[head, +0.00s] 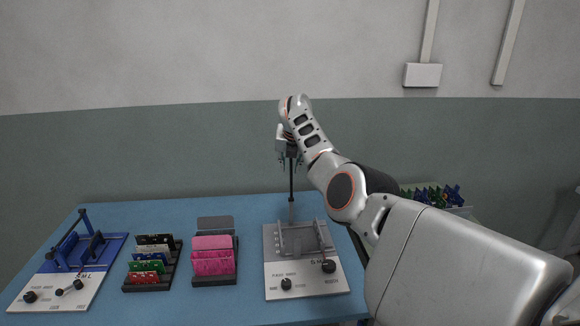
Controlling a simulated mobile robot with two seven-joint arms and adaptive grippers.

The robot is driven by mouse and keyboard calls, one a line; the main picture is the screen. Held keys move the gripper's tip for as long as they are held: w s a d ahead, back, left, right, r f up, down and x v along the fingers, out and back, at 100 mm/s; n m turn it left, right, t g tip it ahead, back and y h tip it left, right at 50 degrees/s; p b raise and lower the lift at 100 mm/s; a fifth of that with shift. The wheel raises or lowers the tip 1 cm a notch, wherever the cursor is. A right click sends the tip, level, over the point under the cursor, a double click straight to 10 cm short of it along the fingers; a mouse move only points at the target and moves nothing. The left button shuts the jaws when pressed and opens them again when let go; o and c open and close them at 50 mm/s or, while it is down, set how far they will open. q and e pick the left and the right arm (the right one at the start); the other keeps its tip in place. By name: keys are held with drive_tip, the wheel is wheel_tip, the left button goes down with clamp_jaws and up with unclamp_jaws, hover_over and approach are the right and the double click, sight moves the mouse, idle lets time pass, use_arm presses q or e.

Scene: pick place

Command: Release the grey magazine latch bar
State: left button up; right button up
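The grey magazine (283,242) stands on a white and grey base plate on the right part of the blue table. Its plate carries dark knobs and printed lettering. A thin dark upright rod (291,183) rises behind the magazine, with a grey lower part, and reaches up to my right gripper. I cannot tell whether this is the latch bar or whether it is held. My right gripper (290,160) points down above the back of the magazine. Its fingers are small and dark, so their opening is unclear. My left gripper is not in view.
A blue magazine (72,254) on a similar plate stands at the far left. Between them are a black rack (150,284) of coloured cards and a holder (214,279) with pink pieces. A bin (440,198) of blue and green parts sits behind my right arm. A wall is behind.

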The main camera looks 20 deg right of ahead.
wheel_tip(320, 180, up, 10)
idle(0.6)
idle(0.4)
